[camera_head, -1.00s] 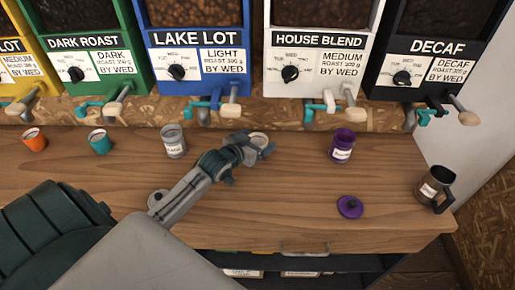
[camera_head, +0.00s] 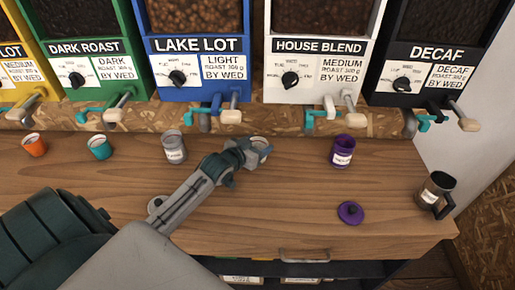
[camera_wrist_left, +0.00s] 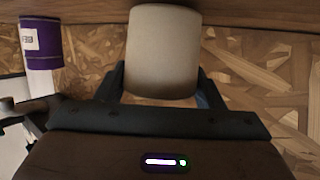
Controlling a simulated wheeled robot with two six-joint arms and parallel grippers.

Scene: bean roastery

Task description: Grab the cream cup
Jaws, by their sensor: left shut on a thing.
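The cream cup (camera_head: 262,143) stands near the back of the wooden counter, partly hidden by my left gripper (camera_head: 256,151). My left gripper is shut on the cup, with a finger on each side. In the left wrist view the cup (camera_wrist_left: 163,52) fills the space between the two dark fingers of the gripper (camera_wrist_left: 162,88). I cannot tell whether the cup still touches the counter. My right gripper is not in view.
A grey labelled canister (camera_head: 174,147) stands left of the cup, then a teal cup (camera_head: 100,147) and an orange cup (camera_head: 35,145). To the right are a purple canister (camera_head: 342,151), a purple lid (camera_head: 350,212) and a dark-handled pitcher (camera_head: 433,190). Bean dispensers (camera_head: 319,60) line the back.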

